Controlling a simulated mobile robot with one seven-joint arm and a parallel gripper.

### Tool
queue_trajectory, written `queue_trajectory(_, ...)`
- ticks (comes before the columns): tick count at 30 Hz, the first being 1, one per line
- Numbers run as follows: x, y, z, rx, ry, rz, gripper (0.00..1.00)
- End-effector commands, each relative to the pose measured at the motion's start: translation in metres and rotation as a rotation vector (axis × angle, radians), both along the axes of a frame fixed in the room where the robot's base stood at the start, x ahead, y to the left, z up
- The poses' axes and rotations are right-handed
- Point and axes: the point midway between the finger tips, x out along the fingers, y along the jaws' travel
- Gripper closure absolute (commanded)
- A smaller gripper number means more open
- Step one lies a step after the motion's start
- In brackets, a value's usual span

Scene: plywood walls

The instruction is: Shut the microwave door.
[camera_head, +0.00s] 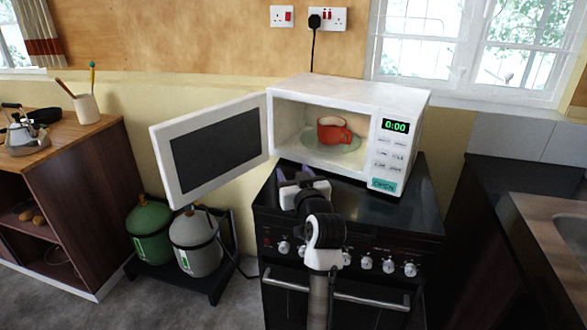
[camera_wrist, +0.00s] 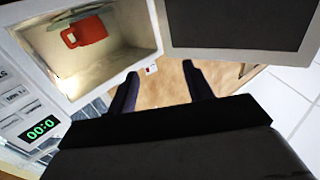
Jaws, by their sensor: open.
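The white microwave (camera_head: 405,150) stands on the black stove, its front facing me. Its door (camera_head: 215,143) is wide open, swung out to the left, with a dark window panel. A red mug (camera_head: 333,130) sits on the glass plate inside. My gripper (camera_head: 293,174) is low in front of the microwave, near the hinge side of the opening. In the wrist view, my gripper (camera_wrist: 158,80) is open and empty. There the cavity with the mug (camera_wrist: 84,32) is at left and the door (camera_wrist: 240,25) at upper right. I see no contact with the door.
The black stove (camera_head: 420,205) is under the microwave, with knobs and a rail along its front. A wooden cabinet (camera_head: 70,160) is at left, a sink (camera_head: 570,225) at right.

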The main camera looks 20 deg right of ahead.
Motion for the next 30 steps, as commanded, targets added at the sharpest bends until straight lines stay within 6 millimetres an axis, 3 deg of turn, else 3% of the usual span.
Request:
queue_trajectory(11,0.0076,-0.0002,-0.0007,-0.001,0.0,0.0,0.49)
queue_trajectory(23,0.0074,-0.0002,-0.0005,-0.001,0.001,0.0,0.99)
queue_trajectory(30,0.0073,-0.0003,-0.0005,-0.001,0.001,0.0,1.0)
